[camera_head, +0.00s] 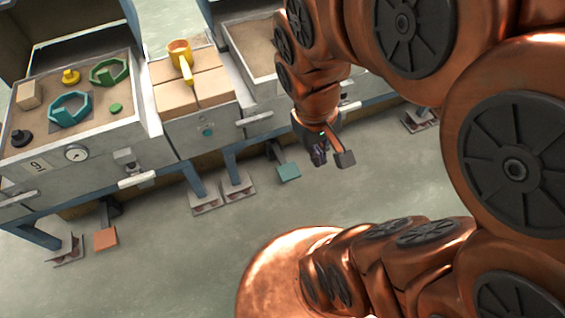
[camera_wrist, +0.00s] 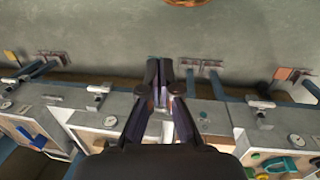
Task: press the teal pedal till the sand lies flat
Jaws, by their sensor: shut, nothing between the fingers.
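The teal pedal (camera_head: 288,172) sticks out low over the floor, below the gap between the middle bench and the right sand bin. My gripper (camera_head: 319,158) is shut and empty, up and to the right of the pedal in the head view, with a visible gap between them. In the wrist view my gripper's fingers (camera_wrist: 159,72) are together and appear to hide most of the pedal. The right bin's sand (camera_head: 258,45) is brown and partly hidden by my arm; I cannot tell how flat it is. The left bin's sand (camera_head: 92,100) bears several objects.
An orange pedal (camera_head: 105,238) is at the left bench. Bench feet (camera_head: 236,190) stand left of the teal pedal. A yellow ladle (camera_head: 183,62) lies on boxes on the middle bench. The floor (camera_head: 190,265) in front is clear.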

